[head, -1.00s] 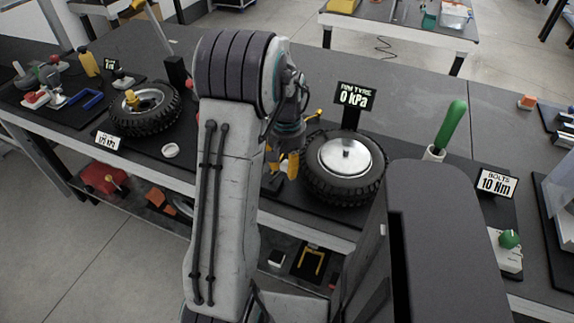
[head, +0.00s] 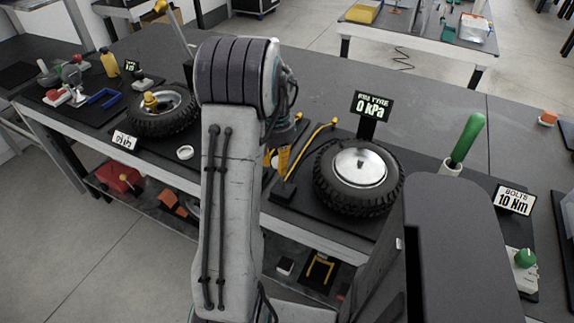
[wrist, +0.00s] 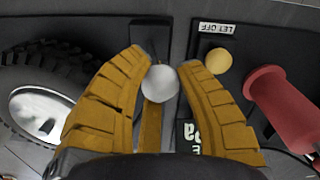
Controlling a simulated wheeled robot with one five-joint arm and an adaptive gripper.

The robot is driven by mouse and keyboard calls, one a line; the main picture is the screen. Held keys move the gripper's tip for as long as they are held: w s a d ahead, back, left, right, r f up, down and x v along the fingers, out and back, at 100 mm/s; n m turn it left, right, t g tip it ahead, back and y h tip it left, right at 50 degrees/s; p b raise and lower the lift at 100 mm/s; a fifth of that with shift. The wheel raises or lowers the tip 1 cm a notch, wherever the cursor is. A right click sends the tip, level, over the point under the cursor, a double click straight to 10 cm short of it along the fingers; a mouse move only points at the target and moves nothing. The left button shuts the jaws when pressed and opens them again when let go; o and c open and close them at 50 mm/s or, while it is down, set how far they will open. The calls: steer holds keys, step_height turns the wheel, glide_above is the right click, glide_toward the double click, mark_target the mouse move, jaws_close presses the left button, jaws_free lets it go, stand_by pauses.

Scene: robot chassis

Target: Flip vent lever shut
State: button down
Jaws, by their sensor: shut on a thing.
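In the wrist view, my gripper (wrist: 165,62) has its two yellow fingers closed around a white ball knob (wrist: 160,83). A yellow lever bar (wrist: 152,122) runs below the knob, partly hidden by it and by my gripper's body. In the head view, my gripper (head: 279,160) is low beside my arm, left of the rim tyre (head: 325,180), and partly hidden by the arm. A thin yellow bar (head: 315,145) slants up between gripper and tyre; I cannot tell whether it is the same lever.
A yellow button (wrist: 218,61) by a "LET OFF" label and a red handle (wrist: 280,105) are to the right in the wrist view. A "RIM TYRE 0 kPa" sign (head: 372,106) stands behind the tyre. A green handle (head: 467,138) is farther right.

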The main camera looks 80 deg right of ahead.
steer(key=shift+w+d+f, duration=0.15)
steer(key=shift+w+d, duration=0.05)
steer(key=shift+w, duration=0.4)
steer(key=shift+w+d+f, duration=0.15)
steer(key=shift+w+f, duration=0.05)
steer(key=shift+w, duration=0.35)
steer(key=shift+w+d+f, duration=0.15)
steer(key=shift+w+d, duration=0.05)
steer(key=shift+w, duration=0.4)
steer(key=c, duration=0.8)
jaws_free()
steer(key=shift+w+f, duration=0.1)
steer(key=shift+w, duration=0.05)
steer(key=shift+c, duration=0.2)
step_height(320, 180, up, 12)
